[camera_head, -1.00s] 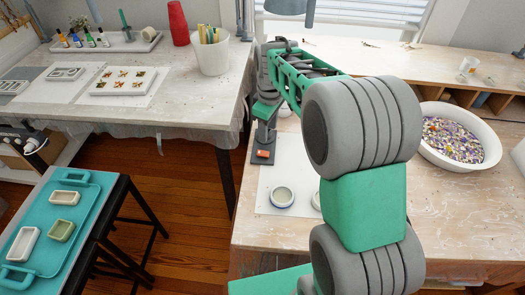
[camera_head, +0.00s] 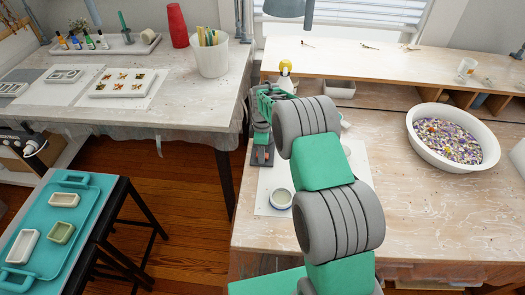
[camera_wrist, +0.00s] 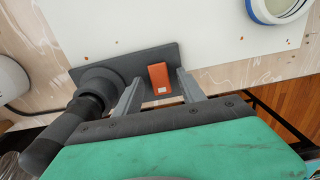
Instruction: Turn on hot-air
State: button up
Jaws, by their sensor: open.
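The hot-air tool shows in the wrist view as a dark grey round body and handle (camera_wrist: 62,128) at the left, beside a flat dark base plate (camera_wrist: 195,55). An orange-red switch (camera_wrist: 159,70) with a small white mark sits on that plate. My gripper (camera_wrist: 158,80) is open and empty, its two fingers apart on either side of the switch in the picture. Contact cannot be told. In the head view my gripper (camera_head: 262,148) is over the plate at the bench's left edge, largely covering the tool; a little of the red switch (camera_head: 260,155) shows.
A pale sheet with a round blue-rimmed dish (camera_head: 281,198) lies right of the plate. A white bottle with a yellow top (camera_head: 285,78) stands behind my arm. A bowl of dried petals (camera_head: 452,138) is at the right. The bench (camera_head: 420,215) in front of it is clear.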

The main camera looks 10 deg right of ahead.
jog(key=shift+c, duration=0.5)
grip_shut()
jog(key=shift+w+a+f+h, duration=0.1)
jog(key=shift+a+h, duration=0.1)
jog(key=shift+h, duration=0.3)
jog(key=shift+h+b, duration=0.3)
jog(key=shift+o, duration=0.5)
grip_release()
jog(key=shift+r, duration=0.2)
jog(key=r, duration=0.5)
jog(key=a+r, duration=0.1)
jog(key=r, duration=0.1)
jog(key=shift+w+r+b, duration=0.15)
jog(key=shift+r+b, duration=0.15)
